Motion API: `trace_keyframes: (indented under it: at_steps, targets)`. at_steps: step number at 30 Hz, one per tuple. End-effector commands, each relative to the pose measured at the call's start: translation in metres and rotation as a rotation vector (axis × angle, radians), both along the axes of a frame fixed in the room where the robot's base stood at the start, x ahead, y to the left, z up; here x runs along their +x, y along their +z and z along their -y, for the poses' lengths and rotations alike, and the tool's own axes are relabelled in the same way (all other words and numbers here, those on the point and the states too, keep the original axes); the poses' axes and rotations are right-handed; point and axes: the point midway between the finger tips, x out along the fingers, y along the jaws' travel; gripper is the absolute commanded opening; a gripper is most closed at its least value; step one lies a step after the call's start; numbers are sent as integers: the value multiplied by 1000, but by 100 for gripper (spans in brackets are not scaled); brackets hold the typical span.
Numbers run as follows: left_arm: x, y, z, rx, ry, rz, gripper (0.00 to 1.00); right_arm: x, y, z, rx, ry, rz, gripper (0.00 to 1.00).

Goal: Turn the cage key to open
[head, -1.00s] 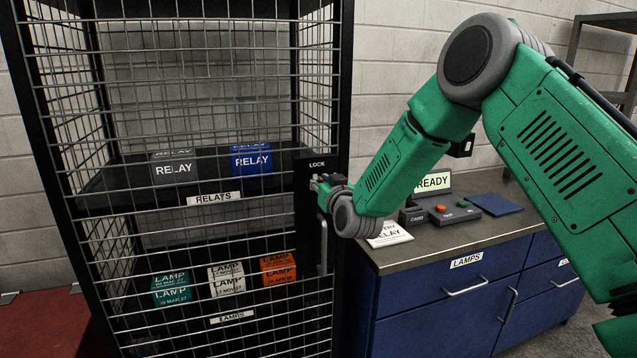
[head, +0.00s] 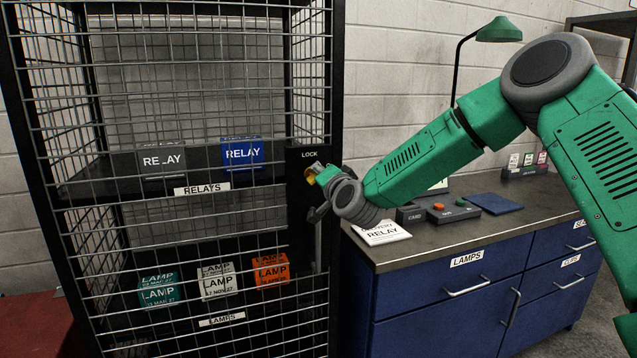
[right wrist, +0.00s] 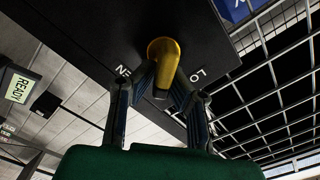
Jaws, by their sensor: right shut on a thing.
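The cage (head: 289,200) is a black frame with wire mesh, at the left of the head view. Its lock plate (head: 305,210), labelled LOCK, is on the right front post. The yellow key (head: 311,174) sits at the plate, and it shows larger in the right wrist view (right wrist: 167,58), between partly covered letters. My right gripper (head: 316,178) is at the lock with its fingers closed on the key; they also show in the right wrist view (right wrist: 157,84). The cage door looks closed. My left gripper is out of view.
A vertical handle (head: 318,245) is below the lock. Relay boxes (head: 242,155) and lamp boxes (head: 216,282) stand on shelves behind the mesh. A blue cabinet (head: 420,312) with a card, button box and green lamp (head: 498,30) stands close at right.

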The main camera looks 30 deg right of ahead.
Motion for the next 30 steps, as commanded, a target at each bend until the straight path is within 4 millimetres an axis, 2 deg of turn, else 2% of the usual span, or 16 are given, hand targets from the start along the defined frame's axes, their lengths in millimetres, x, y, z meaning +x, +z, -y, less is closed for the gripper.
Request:
trace_keyframes:
  at_steps: [1,15,30]
  targets:
    - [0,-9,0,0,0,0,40,-2,-13,2,50,0,-6,0]
    - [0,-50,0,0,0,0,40,-2,-19,3,446,-1,88,0]
    - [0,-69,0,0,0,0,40,-2,-20,3,639,-2,131,0]
